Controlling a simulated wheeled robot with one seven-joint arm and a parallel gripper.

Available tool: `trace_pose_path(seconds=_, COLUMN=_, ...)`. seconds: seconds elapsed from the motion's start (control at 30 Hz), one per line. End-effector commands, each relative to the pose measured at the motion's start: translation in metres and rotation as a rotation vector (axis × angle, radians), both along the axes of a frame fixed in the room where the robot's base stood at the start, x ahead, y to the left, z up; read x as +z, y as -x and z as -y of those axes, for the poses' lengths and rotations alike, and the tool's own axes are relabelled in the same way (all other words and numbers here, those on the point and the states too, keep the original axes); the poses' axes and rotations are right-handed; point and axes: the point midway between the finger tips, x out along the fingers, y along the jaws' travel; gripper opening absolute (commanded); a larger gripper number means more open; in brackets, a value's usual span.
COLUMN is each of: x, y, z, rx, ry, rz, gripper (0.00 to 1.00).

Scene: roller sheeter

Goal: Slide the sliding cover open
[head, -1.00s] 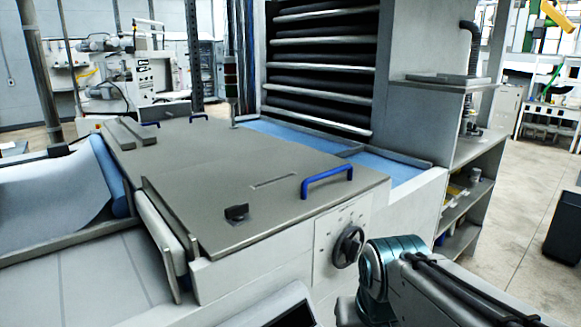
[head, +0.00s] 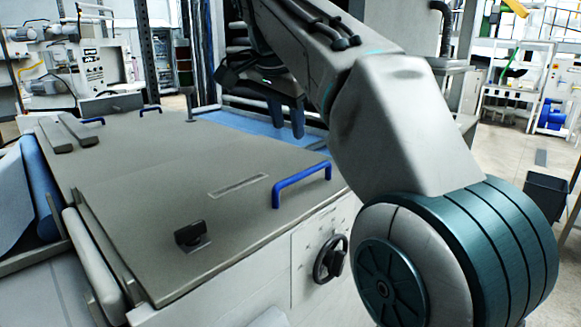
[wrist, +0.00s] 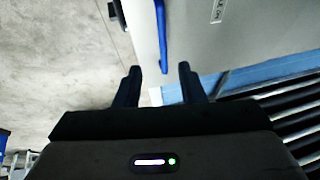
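The sliding cover (head: 130,195) is a flat grey-brown panel on top of the machine, with a black knob (head: 190,234) and a slot. A blue bar handle (head: 301,181) stands near its right edge. In the wrist view, a blue handle (wrist: 161,38) lies ahead of the fingertips, on a pale panel (wrist: 265,25). My gripper (head: 286,136) is over the machine, beyond the blue handle and apart from it. In the wrist view my gripper (wrist: 160,68) has two dark fingers spread with nothing between them. My arm hides part of the machine's right side.
A black handwheel (head: 331,259) is on the front panel below the handle. A blue belt (head: 245,126) lies behind the cover, beside the dark rollers.

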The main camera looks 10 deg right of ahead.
Motion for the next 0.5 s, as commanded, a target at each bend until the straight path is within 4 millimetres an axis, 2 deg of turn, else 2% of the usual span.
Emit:
trace_pose_path(seconds=0.17, x=-0.008, y=-0.005, z=-0.002, rx=-0.013, ry=-0.005, rz=0.004, gripper=0.36)
trace_pose_path(seconds=0.5, x=-0.070, y=-0.029, z=0.011, rx=-0.008, ry=-0.005, rz=0.002, gripper=0.36)
